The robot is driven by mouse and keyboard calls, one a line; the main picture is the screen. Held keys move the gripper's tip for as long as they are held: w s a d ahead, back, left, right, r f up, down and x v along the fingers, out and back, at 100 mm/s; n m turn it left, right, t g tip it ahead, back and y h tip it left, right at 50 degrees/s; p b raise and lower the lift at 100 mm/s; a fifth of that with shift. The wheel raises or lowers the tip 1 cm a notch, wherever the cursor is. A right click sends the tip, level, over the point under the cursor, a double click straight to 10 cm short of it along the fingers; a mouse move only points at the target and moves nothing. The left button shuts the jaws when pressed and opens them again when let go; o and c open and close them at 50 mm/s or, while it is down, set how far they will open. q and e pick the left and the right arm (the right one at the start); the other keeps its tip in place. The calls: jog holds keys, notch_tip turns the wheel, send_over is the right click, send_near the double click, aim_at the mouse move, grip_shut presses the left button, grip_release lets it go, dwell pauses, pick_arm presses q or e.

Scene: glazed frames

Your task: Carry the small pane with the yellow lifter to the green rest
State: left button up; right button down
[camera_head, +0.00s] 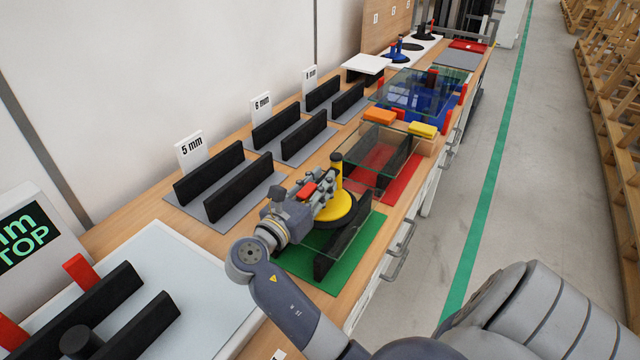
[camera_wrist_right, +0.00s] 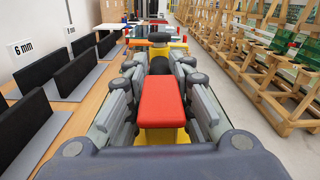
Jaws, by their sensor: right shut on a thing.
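The green rest (camera_head: 342,277) lies below, with black padded rails (camera_head: 327,262). The small pane under the disc is clear and partly hidden by my gripper; I cannot tell whether it touches the rails. My left gripper is not in view.
A red rest (camera_head: 404,182) with glass above it stands just beyond. Orange (camera_head: 380,116) and yellow (camera_head: 423,130) blocks are near it.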

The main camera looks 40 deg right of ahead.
jog(key=shift+f, duration=0.15)
dwell(1.0)
jog(key=c, duration=1.3)
grip_release()
jog(key=shift+c, duration=0.2)
jog(key=shift+f, duration=0.3)
jog(key=shift+s+a, duration=0.1)
jog(key=v, duration=0.7)
jog(key=shift+a, duration=0.25)
